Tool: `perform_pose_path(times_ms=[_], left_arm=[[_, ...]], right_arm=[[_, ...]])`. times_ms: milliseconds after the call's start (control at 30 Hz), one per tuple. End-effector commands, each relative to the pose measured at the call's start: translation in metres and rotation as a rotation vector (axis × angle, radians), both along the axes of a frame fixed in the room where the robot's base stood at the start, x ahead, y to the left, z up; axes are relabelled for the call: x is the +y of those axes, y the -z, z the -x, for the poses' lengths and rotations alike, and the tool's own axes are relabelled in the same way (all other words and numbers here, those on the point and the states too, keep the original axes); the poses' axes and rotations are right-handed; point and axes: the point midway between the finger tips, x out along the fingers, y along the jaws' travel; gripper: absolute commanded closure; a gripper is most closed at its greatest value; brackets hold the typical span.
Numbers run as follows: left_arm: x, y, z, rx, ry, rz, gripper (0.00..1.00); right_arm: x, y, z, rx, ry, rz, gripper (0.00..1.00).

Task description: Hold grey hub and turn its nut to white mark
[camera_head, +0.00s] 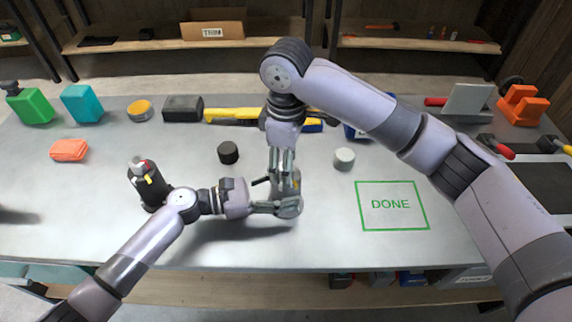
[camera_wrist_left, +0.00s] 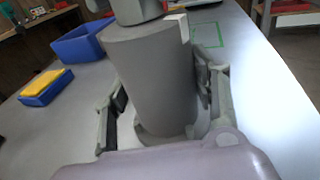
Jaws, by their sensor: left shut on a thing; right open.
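The grey hub (camera_head: 290,208) stands upright on the table. In the left wrist view the hub (camera_wrist_left: 150,80) is a wide grey cylinder filling the space between the fingers. My left gripper (camera_head: 277,207) is shut on its lower part from the left; its fingers (camera_wrist_left: 160,105) lie on both sides. My right gripper (camera_head: 284,165) points down from above, open, at the top of the hub. It hides most of the nut, so I cannot tell the nut's angle. A pale patch (camera_wrist_left: 179,20) shows at the hub's upper right edge; it may be the white mark.
A black cap (camera_head: 228,152) and a pale cap (camera_head: 344,159) lie behind. The green DONE frame (camera_head: 392,228) at the right is empty. Tools and boxes line the back.

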Motion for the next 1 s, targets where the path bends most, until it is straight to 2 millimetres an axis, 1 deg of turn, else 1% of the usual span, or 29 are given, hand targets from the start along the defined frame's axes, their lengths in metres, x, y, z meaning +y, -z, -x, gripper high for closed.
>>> perform_pose_path(times_ms=[100,333,567,767,1000], left_arm=[[0.0000,0.0005,0.0001,0.000,0.000,-0.001,0.73],[0.0000,0.0005,0.0001,0.000,0.000,-0.001,0.73],[0.0000,0.0005,0.0001,0.000,0.000,-0.001,0.73],[0.0001,0.0005,0.0001,0.000,0.000,-0.001,0.73],[0.0001,0.0005,0.0001,0.000,0.000,-0.001,0.73]], right_arm=[[-0.0001,0.0000,-0.0001,0.000,-0.042,0.000,0.48],[-0.0001,0.0000,-0.0001,0.000,-0.055,0.000,0.48],[-0.0001,0.0000,-0.0001,-0.001,-0.226,0.000,0.48],[-0.0001,0.0000,0.0000,0.000,-0.242,0.000,0.48],[-0.0001,0.0000,0.0000,0.000,-0.240,0.000,0.63]])
